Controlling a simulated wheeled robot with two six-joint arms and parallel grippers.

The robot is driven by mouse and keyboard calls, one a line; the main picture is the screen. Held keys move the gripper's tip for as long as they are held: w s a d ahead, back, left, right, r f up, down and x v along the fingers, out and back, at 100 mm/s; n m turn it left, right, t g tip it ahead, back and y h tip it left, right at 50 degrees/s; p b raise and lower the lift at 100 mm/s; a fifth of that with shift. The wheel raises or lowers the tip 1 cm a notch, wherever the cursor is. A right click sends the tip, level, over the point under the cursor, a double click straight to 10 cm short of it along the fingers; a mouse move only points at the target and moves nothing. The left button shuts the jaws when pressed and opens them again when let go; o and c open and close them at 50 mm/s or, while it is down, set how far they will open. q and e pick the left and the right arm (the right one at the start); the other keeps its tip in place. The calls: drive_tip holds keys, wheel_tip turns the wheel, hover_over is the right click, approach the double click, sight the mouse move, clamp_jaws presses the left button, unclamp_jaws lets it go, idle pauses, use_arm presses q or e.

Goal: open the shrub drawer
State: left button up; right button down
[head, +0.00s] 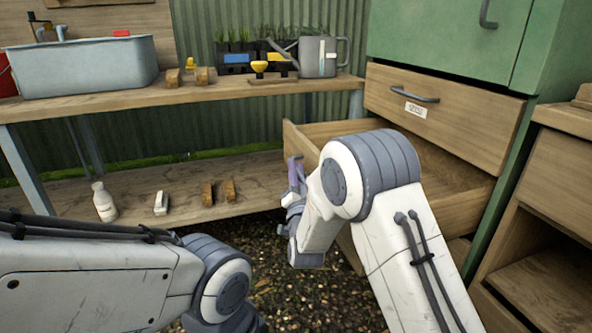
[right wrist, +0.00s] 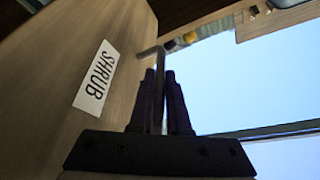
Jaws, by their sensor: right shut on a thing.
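The shrub drawer (head: 302,142) is pulled well out of the cabinet below a closed drawer, and its inside shows behind my right arm. Its front panel fills the left of the right wrist view, with a white label reading SHRUB (right wrist: 94,76). My right gripper (head: 295,172) is at the drawer's front. In the right wrist view its dark fingers (right wrist: 161,100) are shut on the grey bar handle (right wrist: 150,52). My right arm hides part of the drawer front and inside. My left arm comes in at the lower left, but its gripper is not in view.
A closed drawer (head: 440,110) with a handle and small label sits above, under green cabinet doors (head: 445,40). A workbench (head: 200,98) at the left carries a basin (head: 85,68) and watering can (head: 318,58). A bottle (head: 104,202) stands on its lower shelf. Gravel floor lies in front.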

drive_tip(key=c, duration=0.9)
unclamp_jaws()
drive_tip(key=shift+p+v, duration=1.1)
drive_tip(key=shift+v, duration=4.15)
